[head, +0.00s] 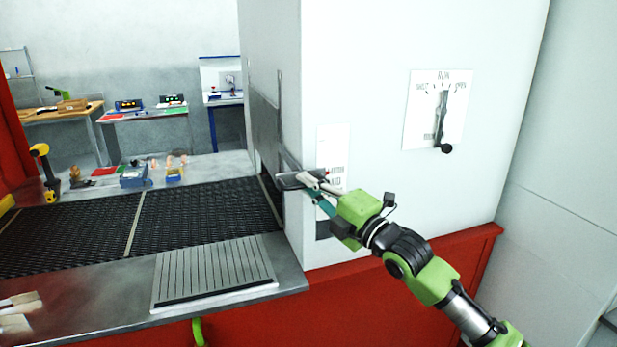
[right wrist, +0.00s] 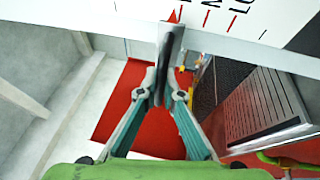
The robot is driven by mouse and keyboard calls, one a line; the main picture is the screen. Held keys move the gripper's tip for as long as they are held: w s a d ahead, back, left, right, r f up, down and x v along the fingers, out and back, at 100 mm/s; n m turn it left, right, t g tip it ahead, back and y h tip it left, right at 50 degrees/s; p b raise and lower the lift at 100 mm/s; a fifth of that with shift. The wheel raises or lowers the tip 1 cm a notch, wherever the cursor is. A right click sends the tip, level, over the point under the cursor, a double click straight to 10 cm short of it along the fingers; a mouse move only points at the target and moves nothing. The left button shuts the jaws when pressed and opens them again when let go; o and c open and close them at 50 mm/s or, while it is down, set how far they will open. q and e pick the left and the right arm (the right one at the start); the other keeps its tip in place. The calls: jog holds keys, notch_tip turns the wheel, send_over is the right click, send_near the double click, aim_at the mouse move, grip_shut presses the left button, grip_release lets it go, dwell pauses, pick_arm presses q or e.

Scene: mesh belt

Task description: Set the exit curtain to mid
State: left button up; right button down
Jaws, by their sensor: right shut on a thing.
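The exit curtain (head: 265,125) is a grey panel on the left side of the white housing, above the end of the mesh belt (head: 190,215). A dark grey handle bar (head: 290,181) sticks out from it around the housing corner. A white scale plate (head: 333,150) with red marks and lettering is on the front face beside the bar. My right gripper (head: 312,184) is shut on the handle bar. In the right wrist view the fingers (right wrist: 163,98) pinch the bar (right wrist: 172,50) just below the scale (right wrist: 220,18); a red pointer tip shows there. My left gripper is not in view.
A dial plate with a black-knobbed lever (head: 440,125) is on the housing front, right of my arm. A slatted grate (head: 213,272) lies on the metal ledge in front of the belt. Benches with small devices (head: 150,115) stand behind. A yellow tool (head: 43,170) stands at the far left.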

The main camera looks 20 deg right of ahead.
notch_tip(320, 180, down, 4)
jog(key=shift+r+b, duration=0.15)
jog(key=shift+b, duration=0.55)
jog(key=c, duration=2.2)
grip_release()
jog(key=shift+o, duration=0.2)
jog(key=v, duration=1.2)
